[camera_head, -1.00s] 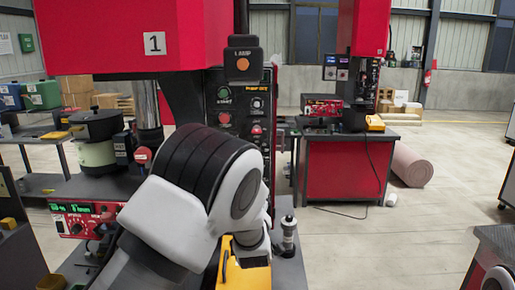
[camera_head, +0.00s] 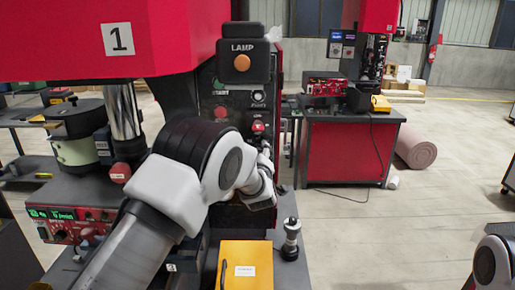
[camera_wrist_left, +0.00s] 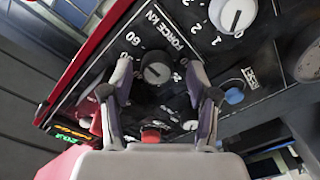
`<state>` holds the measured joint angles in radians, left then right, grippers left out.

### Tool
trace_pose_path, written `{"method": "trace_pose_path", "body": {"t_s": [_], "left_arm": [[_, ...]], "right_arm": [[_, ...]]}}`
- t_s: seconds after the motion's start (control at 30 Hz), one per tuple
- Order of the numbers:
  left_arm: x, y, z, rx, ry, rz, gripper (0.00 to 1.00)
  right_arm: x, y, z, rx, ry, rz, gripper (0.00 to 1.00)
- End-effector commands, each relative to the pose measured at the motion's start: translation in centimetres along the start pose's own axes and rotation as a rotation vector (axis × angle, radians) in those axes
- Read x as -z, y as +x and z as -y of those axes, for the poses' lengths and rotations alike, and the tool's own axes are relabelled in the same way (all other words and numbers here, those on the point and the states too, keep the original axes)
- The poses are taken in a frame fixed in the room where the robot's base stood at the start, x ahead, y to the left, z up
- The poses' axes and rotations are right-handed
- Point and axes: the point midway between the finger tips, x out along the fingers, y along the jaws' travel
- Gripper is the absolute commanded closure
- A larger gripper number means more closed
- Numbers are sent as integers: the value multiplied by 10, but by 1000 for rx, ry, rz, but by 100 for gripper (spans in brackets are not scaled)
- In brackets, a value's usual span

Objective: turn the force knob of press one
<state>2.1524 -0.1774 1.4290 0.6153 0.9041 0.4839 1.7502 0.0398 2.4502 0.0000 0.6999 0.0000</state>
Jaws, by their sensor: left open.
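Press one, with a red head marked 1 (camera_head: 118,39), stands at the left in the head view. Its dark control panel (camera_head: 257,82) faces right of my left arm. In the left wrist view the force knob (camera_wrist_left: 157,68) is a dark round knob with a pale pointer line, under the words FORCE kN and a number scale. My left gripper (camera_wrist_left: 158,78) is open, its two fingers on either side of this knob with gaps visible. Contact cannot be told. In the head view the left gripper (camera_head: 262,188) is at the lower panel, and I cannot make out the force knob there.
A second dial knob (camera_wrist_left: 235,14), a blue button (camera_wrist_left: 234,96) and a red button (camera_wrist_left: 151,137) are close around. Below the arm are a yellow box (camera_head: 245,262) and a small dark post (camera_head: 291,238). A red bench (camera_head: 347,160) stands behind; open floor lies right.

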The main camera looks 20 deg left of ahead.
Motion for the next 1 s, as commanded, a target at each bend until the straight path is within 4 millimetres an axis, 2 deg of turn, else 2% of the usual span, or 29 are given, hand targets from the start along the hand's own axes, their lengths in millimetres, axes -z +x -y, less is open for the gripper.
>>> {"method": "trace_pose_path", "body": {"t_s": [0.23,0.27,0.4,0.43,0.77,1.0], "left_arm": [[0,4,0,-2,1,0,40],[0,4,0,-2,1,0,44],[0,4,0,-2,1,0,93],[0,4,-1,-2,1,-1,100],[0,4,-1,-4,-14,-3,100],[-1,4,0,-4,-99,-2,100]], "right_arm": [[0,-1,0,0,0,0,60],[0,-1,0,0,0,0,60],[0,-1,0,0,0,0,60],[0,-1,0,0,0,0,60],[0,3,0,0,0,0,60],[0,21,0,0,0,0,60]]}}
